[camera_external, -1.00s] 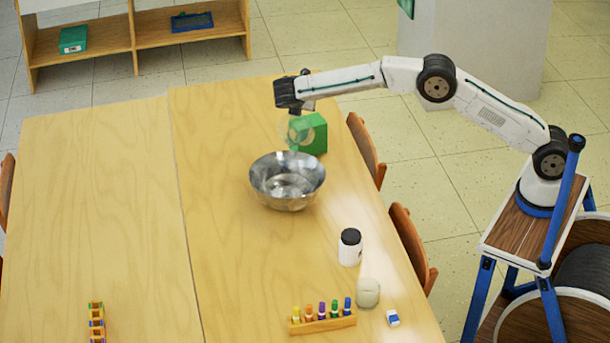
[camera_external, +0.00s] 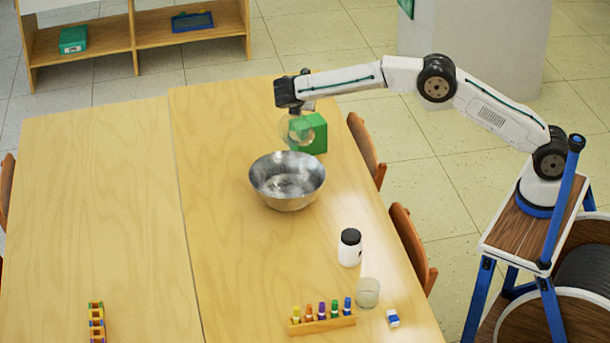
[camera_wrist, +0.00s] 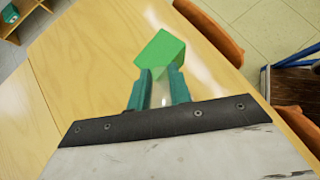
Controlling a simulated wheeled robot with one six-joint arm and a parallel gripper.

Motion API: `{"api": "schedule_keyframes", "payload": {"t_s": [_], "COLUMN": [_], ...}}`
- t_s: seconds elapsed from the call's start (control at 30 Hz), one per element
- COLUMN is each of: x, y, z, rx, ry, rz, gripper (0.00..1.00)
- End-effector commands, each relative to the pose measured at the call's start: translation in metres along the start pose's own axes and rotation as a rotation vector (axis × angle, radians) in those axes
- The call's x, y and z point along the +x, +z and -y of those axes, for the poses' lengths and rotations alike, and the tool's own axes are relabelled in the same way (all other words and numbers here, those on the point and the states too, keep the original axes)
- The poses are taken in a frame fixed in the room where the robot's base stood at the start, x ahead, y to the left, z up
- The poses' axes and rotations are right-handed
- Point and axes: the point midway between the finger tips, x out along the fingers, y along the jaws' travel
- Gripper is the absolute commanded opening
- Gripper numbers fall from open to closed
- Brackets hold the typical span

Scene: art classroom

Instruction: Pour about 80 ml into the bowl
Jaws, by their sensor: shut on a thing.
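The steel bowl (camera_external: 287,195) stands upright on the table, with a shiny patch inside; I cannot tell how much liquid it holds. My gripper (camera_external: 291,108) is shut on a clear vessel (camera_external: 294,130), which it holds tilted above and behind the bowl's far rim. No stream is visible between vessel and bowl now. In the wrist view my gripper's teal fingers (camera_wrist: 160,88) close on the vessel, seen only as a pale clear strip (camera_wrist: 161,98) between them. The vessel's liquid level cannot be made out.
A green box (camera_external: 316,140) stands close behind the vessel. A white jar with a black lid (camera_external: 349,248), a clear glass (camera_external: 367,293), an eraser (camera_external: 393,318) and a marker rack (camera_external: 322,326) are nearer the front. Chairs (camera_external: 367,150) line the right edge. The table's left is mostly clear.

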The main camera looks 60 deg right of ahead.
Motion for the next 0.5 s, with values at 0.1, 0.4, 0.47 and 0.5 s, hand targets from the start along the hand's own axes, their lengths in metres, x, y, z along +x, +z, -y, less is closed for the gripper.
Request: {"api": "schedule_keyframes", "payload": {"t_s": [0.1,0.4,0.47,0.5], "x": [0.003,0.022,0.030,0.036], "y": [0.003,0.016,0.015,0.014], "z": [0.000,0.000,0.000,0.000], "rx": [0.003,0.004,0.004,0.004], "ry": [0.001,-0.001,-0.002,0.000], "rz": [-0.035,-0.257,-0.299,-0.328], "gripper": [0.00,0.00,0.00,0.00]}}
